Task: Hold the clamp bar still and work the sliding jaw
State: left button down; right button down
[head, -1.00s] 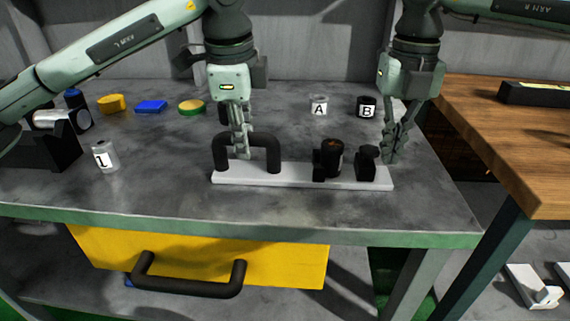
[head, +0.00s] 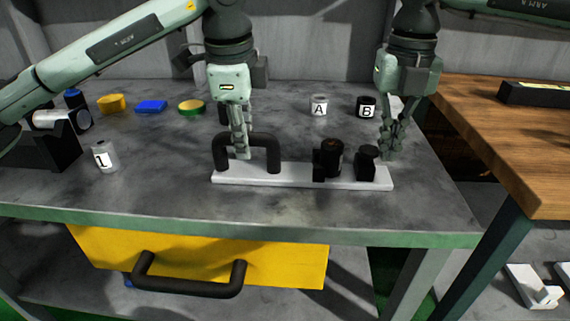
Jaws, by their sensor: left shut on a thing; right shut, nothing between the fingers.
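The clamp bar (head: 298,177) is a long white bar lying on the grey bench top, with a black arched handle (head: 272,154) on its left part. My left gripper (head: 240,155) points down and is shut on the handle. On the bar's right part stand a dark cylinder (head: 332,158) against a black block, and the black sliding jaw (head: 367,164) to its right. My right gripper (head: 387,155) is shut and empty, just behind and right of the sliding jaw. I cannot tell whether it touches the jaw.
A white can marked 1 (head: 104,157) stands at left. Cans A (head: 319,106) and B (head: 366,107) stand behind the bar. Yellow, blue and green-rimmed pieces lie at the back left. A wooden table (head: 520,135) adjoins at right. The front of the bench is clear.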

aim_at(364, 148)
pick_arm(q)
jog(key=shift+d, duration=0.15)
pick_arm(e)
jog(key=shift+a, duration=2.1)
jog(key=shift+r, duration=0.9)
jog(key=shift+d+r, duration=0.2)
jog(key=shift+r, duration=0.7)
jog(key=shift+d+r, duration=0.15)
jog(key=shift+r, duration=0.7)
jog(key=shift+d+r, duration=0.2)
jog(key=shift+r, duration=0.7)
pick_arm(q)
jog(key=shift+a, duration=0.2)
jog(key=c, duration=1.3)
grip_release()
jog(key=r, duration=0.4)
jog(key=s+r, duration=0.1)
jog(key=r, duration=0.3)
jog(key=s+r, duration=0.1)
jog(key=r, duration=0.2)
jog(key=shift+s+r, duration=0.15)
jog(key=shift+r, duration=0.25)
